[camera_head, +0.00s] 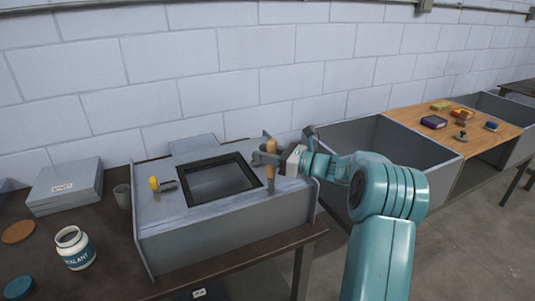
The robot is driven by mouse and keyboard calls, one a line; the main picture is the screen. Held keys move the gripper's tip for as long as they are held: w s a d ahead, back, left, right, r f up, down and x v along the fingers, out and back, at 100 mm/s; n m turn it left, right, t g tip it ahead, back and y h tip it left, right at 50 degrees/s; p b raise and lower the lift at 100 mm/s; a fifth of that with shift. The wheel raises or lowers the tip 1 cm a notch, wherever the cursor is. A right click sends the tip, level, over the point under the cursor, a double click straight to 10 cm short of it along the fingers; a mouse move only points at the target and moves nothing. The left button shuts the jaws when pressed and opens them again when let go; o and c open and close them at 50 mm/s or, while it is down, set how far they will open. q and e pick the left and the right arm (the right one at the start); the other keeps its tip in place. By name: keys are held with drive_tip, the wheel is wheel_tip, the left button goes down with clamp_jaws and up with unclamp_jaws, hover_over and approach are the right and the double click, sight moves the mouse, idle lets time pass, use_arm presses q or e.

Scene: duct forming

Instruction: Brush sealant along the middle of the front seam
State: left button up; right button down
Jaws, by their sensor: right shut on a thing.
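My right gripper (269,159) is shut on an upright brush with a wooden handle (271,146). The brush's lower end (271,185) points down over the right part of the grey duct's top, beside the dark-framed opening. I cannot tell whether it touches the metal. The grey sheet-metal duct (200,242) lies on the dark table, and its front seam (220,219) runs along the upper front edge. An open white sealant jar (75,252) stands on the table at the left. My left gripper is not in view.
A yellow-and-dark tool (155,184) lies on the duct left of the opening (220,180). A wooden board (462,148) with small items is at right.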

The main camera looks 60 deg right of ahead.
drive_tip(key=shift+a, duration=0.1)
drive_tip(key=a, duration=0.1)
drive_tip(key=w+a+b, duration=0.1)
drive_tip(key=shift+w+a+f, duration=0.15)
drive_tip(key=shift+w+a, duration=0.15)
drive_tip(key=shift+w+a+b, duration=0.3)
drive_tip(key=shift+w+a, duration=0.1)
drive_tip(key=shift+a, duration=0.25)
drive_tip(key=shift+w+a+b, duration=0.3)
drive_tip(key=shift+w+a, duration=0.1)
drive_tip(key=shift+a, duration=0.2)
drive_tip(key=shift+w+a+b, duration=0.4)
drive_tip(key=shift+a, duration=0.3)
drive_tip(key=shift+w+a+b, duration=0.35)
drive_tip(key=shift+w+a, duration=0.05)
drive_tip(key=shift+a, duration=0.25)
drive_tip(key=shift+a+f, duration=0.1)
